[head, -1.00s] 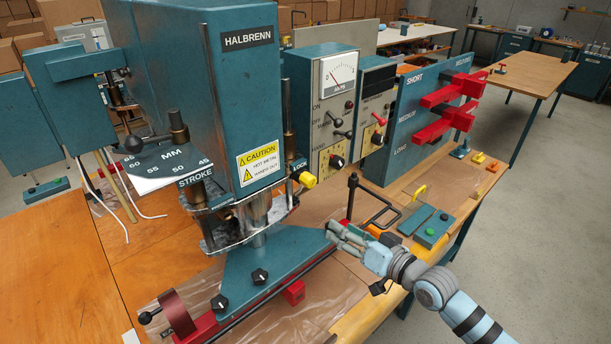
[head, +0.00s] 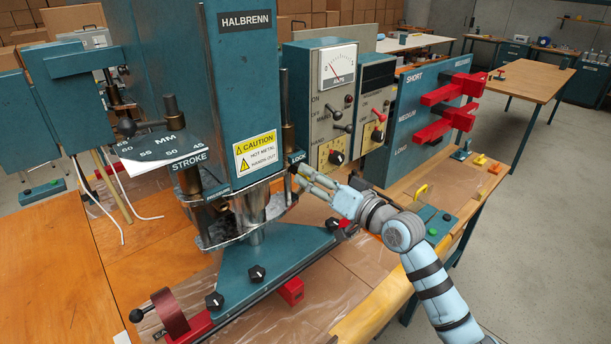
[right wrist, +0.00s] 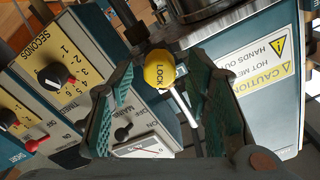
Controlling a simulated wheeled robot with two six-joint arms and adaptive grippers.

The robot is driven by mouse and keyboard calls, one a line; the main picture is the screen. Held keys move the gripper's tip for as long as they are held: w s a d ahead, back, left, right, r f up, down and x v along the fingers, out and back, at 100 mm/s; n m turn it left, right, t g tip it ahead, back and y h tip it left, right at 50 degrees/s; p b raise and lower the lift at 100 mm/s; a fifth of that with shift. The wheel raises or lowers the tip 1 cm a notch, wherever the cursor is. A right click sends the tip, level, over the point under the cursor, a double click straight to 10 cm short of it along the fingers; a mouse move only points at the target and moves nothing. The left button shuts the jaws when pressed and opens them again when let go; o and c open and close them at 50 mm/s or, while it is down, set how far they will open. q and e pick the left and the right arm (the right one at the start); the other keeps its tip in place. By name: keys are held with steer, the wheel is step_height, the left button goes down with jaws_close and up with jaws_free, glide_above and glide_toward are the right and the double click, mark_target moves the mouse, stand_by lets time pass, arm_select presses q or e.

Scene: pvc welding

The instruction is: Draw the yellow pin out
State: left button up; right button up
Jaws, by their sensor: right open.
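A bright metal rod shows beside the knob. My right gripper (head: 302,180) is open and empty at the LOCK label (head: 297,157) in the head view, where it hides the pin. It also shows in the right wrist view (right wrist: 158,78). My left gripper is not in view.
The teal press (head: 240,90) stands left of my gripper, with a yellow caution label (head: 256,154). Control panels with a meter (head: 337,70) and switches stand just behind. Red clamps (head: 450,90) sit on a teal board to the right.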

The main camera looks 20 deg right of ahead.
jaws_close()
steer(key=shift+s+d+p, duration=0.25)
steer(key=shift+s+p, duration=0.15)
steer(key=shift+s, duration=0.2)
steer(key=shift+p+v, duration=0.7)
steer(key=shift+v, duration=0.8)
steer(key=shift+b+x, duration=1)
steer(key=shift+x, duration=1.15)
steer(key=shift+o, duration=0.3)
jaws_free()
